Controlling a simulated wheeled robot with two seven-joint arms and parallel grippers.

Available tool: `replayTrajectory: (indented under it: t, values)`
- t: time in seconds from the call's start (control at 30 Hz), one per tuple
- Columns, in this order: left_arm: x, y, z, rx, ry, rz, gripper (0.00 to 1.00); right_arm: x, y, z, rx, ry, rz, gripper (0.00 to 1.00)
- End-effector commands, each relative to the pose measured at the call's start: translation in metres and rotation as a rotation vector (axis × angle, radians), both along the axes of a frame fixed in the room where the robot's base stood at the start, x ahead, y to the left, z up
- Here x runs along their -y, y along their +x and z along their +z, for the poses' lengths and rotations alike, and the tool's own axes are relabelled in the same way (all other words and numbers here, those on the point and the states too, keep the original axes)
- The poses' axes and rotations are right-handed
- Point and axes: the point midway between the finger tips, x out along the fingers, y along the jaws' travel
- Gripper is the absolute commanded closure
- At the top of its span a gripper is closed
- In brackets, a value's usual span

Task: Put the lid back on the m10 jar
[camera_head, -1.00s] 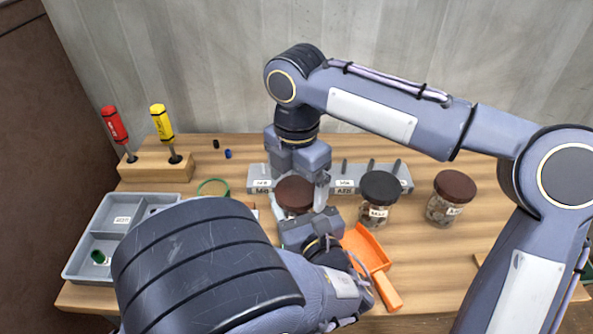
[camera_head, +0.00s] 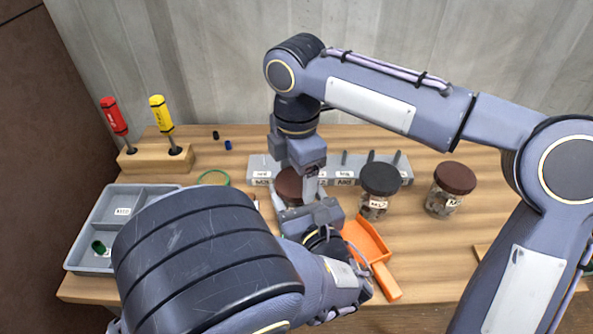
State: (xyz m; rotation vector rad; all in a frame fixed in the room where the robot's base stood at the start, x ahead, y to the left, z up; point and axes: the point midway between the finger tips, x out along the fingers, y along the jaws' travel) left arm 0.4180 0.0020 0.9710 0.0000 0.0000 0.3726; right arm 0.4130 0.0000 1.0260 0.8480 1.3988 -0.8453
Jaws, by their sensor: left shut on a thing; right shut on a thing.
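A dark brown lid (camera_head: 287,184) is at the middle of the table, partly hidden by both grippers. My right gripper (camera_head: 300,184) comes down from above and is shut on this lid. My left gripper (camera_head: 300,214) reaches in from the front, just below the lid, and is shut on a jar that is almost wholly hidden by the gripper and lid. I cannot read that jar's label or tell whether the lid is seated on its rim.
A black-lidded jar (camera_head: 378,190) and a brown-lidded jar (camera_head: 450,190) stand to the right. A grey labelled rack (camera_head: 400,172) is behind, an orange scoop (camera_head: 367,243) in front. A grey tray (camera_head: 78,230) and a screwdriver block (camera_head: 150,158) are at left.

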Motion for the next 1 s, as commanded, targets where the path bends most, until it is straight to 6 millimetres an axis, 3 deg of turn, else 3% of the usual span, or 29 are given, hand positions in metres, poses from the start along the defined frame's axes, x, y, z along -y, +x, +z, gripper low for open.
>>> replayTrajectory:
  t: [0.17,0.2,0.33,0.63,1.0]
  values:
    - [0.0,0.0,0.0,0.0,0.0,0.0,1.0,0.0,0.0,0.0,0.0,0.0,0.003,0.55]
    - [0.0,0.0,0.0,0.0,0.0,0.0,1.0,0.0,0.0,0.0,0.0,0.0,0.003,0.24]
    - [0.0,0.0,0.0,0.0,0.0,0.0,1.0,0.0,0.0,0.0,0.0,0.0,0.003,0.07]
    - [0.0,0.0,0.0,0.0,0.0,0.0,1.0,0.0,0.0,0.002,0.0,0.001,0.004,0.06]
    - [0.0,0.0,0.0,0.0,0.0,0.0,1.0,0.0,0.0,0.043,0.0,0.001,0.005,0.06]
